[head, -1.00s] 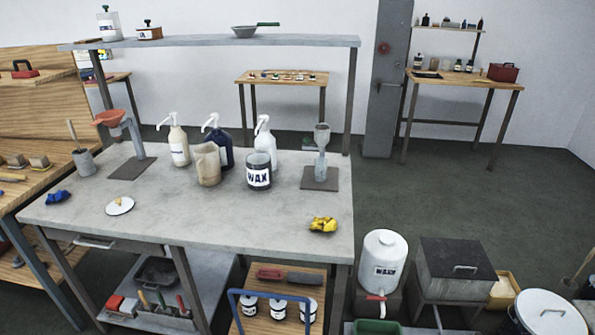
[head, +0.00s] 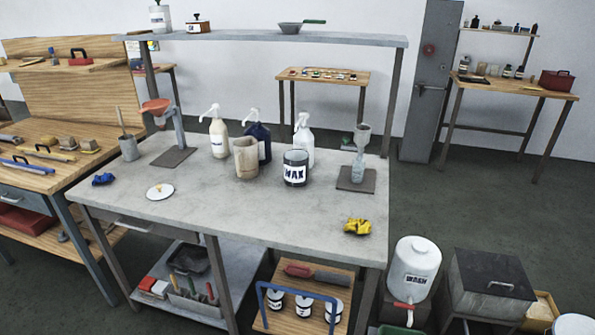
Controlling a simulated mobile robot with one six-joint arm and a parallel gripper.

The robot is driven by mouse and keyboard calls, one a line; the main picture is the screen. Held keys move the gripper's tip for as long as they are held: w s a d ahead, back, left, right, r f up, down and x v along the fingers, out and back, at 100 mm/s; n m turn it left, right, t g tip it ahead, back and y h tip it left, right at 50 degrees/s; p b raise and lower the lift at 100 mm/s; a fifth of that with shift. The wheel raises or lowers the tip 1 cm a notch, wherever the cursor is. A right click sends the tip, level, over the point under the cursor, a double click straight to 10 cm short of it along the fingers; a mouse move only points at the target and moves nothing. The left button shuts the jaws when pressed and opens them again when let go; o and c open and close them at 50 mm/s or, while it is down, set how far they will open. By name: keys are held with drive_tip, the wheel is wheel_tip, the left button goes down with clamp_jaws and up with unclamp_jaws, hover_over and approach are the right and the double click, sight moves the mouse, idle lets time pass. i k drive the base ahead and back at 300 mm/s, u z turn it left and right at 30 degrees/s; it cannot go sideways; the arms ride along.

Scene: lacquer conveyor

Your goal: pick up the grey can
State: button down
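A dark grey can (head: 295,174) with a white WAX label stands upright on the grey workbench (head: 235,210), right of the middle. A beige pitcher (head: 246,158) stands close to its left. A white pump bottle (head: 303,140) stands behind it and is partly hidden by it. A smaller grey pot (head: 129,147) with a stick in it stands at the bench's left end. My gripper is not in view.
A funnel stand (head: 357,170) is right of the can, and a yellow cloth (head: 357,227) lies near the front right corner. Bare benchtop lies in front of the can. A raised shelf (head: 250,39) spans the back. A white WASH container (head: 416,265) stands beside the bench.

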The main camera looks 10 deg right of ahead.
sight(296, 168)
drive_tip(key=u, duration=0.3)
drive_tip(key=i, duration=1)
drive_tip(key=z, duration=0.5)
drive_tip(key=k, duration=0.5)
drive_tip(key=u, duration=1)
